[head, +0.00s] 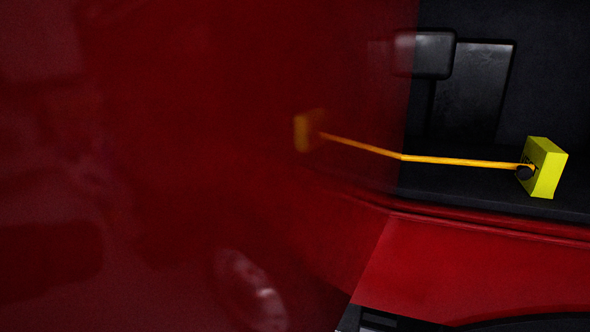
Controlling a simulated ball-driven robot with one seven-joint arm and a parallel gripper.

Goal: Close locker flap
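The glossy red locker flap (200,170) stands open and fills the left and middle of the head view, very near the camera. Its free outline and handle cannot be made out. To its right is the open locker (560,70), with a dark inside. My gripper is not in view.
Dark rectangular panels (472,95) show on the locker's back wall. Below the opening is a red body panel (480,265), with a black curved edge (530,322) at the bottom right. The flap hides everything behind it on the left.

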